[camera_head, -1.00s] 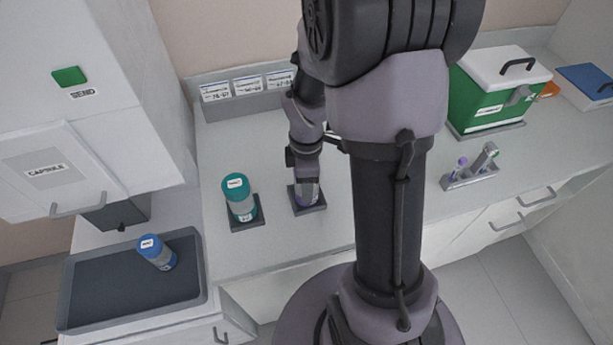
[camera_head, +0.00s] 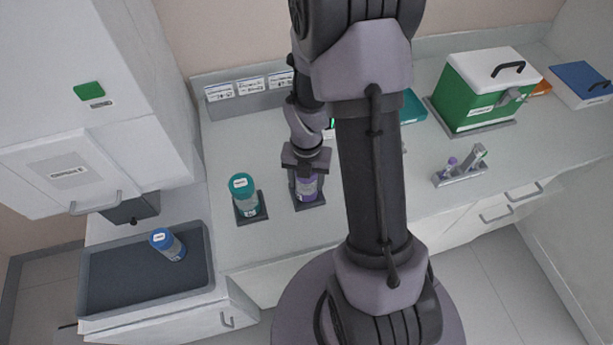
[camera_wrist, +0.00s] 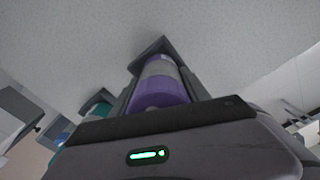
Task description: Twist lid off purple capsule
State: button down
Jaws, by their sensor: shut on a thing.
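The purple capsule (camera_head: 308,188) stands upright in a dark square holder (camera_head: 310,204) on the counter. My gripper (camera_head: 304,172) is over it from above, shut on its upper end. In the wrist view the purple capsule (camera_wrist: 159,84) sits between my fingers, with its purple lid end nearest the camera and a pale band beyond. In the body camera view my gripper hides the lid, and I cannot tell whether the lid is loosened.
A teal-lidded capsule (camera_head: 244,196) stands in its own holder just left. A blue-lidded capsule (camera_head: 167,244) lies in a dark tray (camera_head: 100,304) further left. A small grey rack (camera_head: 461,176) and a green box (camera_head: 484,92) stand to the right.

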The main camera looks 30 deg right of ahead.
jog(key=shift+c, duration=2.3)
grip_release()
jog(key=m+b, duration=0.1)
jog(key=m, duration=0.2)
jog(key=m+b, duration=0.1)
jog(key=m, duration=0.2)
jog(key=shift+f+m, duration=0.2)
jog(key=shift+m, duration=0.1)
jog(key=m+b, duration=0.1)
jog(key=m, duration=0.4)
jog(key=m+b, duration=0.1)
jog(key=m, duration=0.4)
jog(key=shift+b, duration=0.3)
jog(key=m+b, duration=0.1)
jog(key=m, duration=0.4)
jog(key=shift+r, duration=0.15)
